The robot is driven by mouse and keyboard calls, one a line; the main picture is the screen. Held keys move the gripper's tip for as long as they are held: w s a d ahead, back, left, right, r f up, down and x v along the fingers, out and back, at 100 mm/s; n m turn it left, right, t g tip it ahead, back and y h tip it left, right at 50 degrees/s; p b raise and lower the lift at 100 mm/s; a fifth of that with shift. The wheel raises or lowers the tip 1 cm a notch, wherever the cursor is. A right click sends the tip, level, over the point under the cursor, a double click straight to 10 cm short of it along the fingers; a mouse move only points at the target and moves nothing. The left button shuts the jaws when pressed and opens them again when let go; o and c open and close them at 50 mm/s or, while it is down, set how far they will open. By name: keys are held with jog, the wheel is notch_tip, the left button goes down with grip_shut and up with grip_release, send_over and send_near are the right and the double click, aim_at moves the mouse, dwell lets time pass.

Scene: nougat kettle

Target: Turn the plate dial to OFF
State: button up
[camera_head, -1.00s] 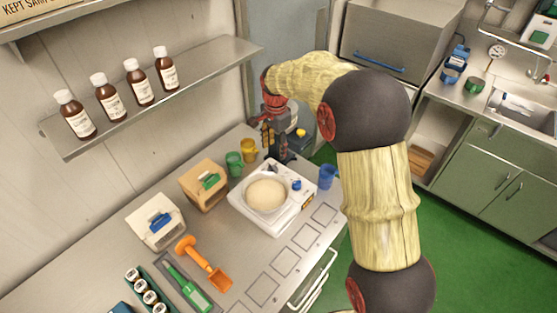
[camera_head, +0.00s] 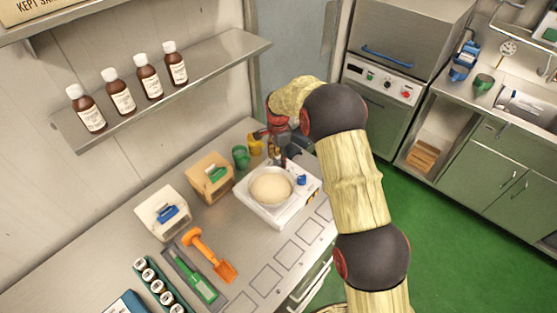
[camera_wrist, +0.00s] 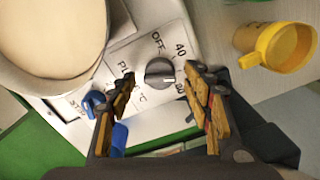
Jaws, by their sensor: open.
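The plate dial (camera_wrist: 160,72) is a dark grey round knob on the white face of the hot plate (camera_wrist: 140,52). OFF is printed above it in the wrist view and 40 to its upper right. A pale mark on the knob seems to point right, away from OFF. My gripper (camera_wrist: 162,82) is open, its two fingers on either side of the dial in the picture; contact cannot be told. In the head view my gripper (camera_head: 281,158) is at the back of the hot plate (camera_head: 262,214), and the dial is hidden.
A pan with pale contents (camera_head: 270,186) sits on the plate. A blue knob (camera_head: 302,180) is on the plate's right side. A yellow mug (camera_wrist: 285,46) and a green mug (camera_head: 241,157) stand close by. An orange scoop (camera_head: 210,254) lies in front.

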jog(key=shift+f, duration=0.4)
jog(key=c, duration=1.2)
jog(key=shift+o, duration=0.2)
